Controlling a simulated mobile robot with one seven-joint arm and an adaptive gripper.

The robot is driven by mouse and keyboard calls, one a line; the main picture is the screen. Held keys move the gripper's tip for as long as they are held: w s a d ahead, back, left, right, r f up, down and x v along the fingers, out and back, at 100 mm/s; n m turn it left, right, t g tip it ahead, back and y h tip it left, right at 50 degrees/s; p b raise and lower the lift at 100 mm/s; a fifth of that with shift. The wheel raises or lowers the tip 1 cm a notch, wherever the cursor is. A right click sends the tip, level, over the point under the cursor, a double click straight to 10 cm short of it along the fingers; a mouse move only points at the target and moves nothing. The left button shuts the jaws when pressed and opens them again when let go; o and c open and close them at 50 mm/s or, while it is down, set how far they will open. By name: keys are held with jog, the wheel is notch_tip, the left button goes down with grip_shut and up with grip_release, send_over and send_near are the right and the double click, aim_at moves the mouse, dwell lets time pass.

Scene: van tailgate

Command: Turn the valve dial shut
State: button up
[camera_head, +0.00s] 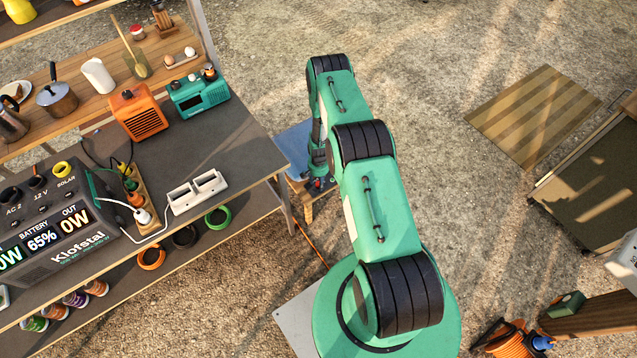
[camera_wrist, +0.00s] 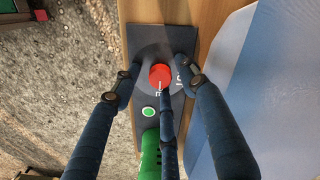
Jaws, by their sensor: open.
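The red valve dial (camera_wrist: 160,75) shows in the wrist view on a dark plate (camera_wrist: 141,40) fixed to a wooden surface. White marks stand beside and below the dial; they are too small to read surely. My gripper (camera_wrist: 158,68) is open, with one dark blue finger on each side of the dial and another finger reaching up from below, partly covering its lower edge. I cannot tell whether any finger touches it.
A round green light or button (camera_wrist: 148,112) and a green cylinder (camera_wrist: 150,150) lie below the dial. A pale blue panel (camera_wrist: 265,90) is at its right.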

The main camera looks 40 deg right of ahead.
jog(key=shift+c, duration=0.3)
grip_shut()
jog(key=shift+n, duration=0.3)
jog(key=n+b, duration=0.2)
jog(key=n, duration=0.1)
jog(key=shift+f+n, duration=0.1)
jog(key=shift+n, duration=0.3)
jog(key=n+b, duration=0.2)
jog(key=n, duration=0.2)
jog(key=shift+n, duration=0.3)
jog(key=n, duration=0.4)
jog(key=shift+n+b, duration=0.3)
jog(key=shift+b, duration=0.1)
jog(key=n, duration=0.4)
jog(key=shift+n, duration=0.4)
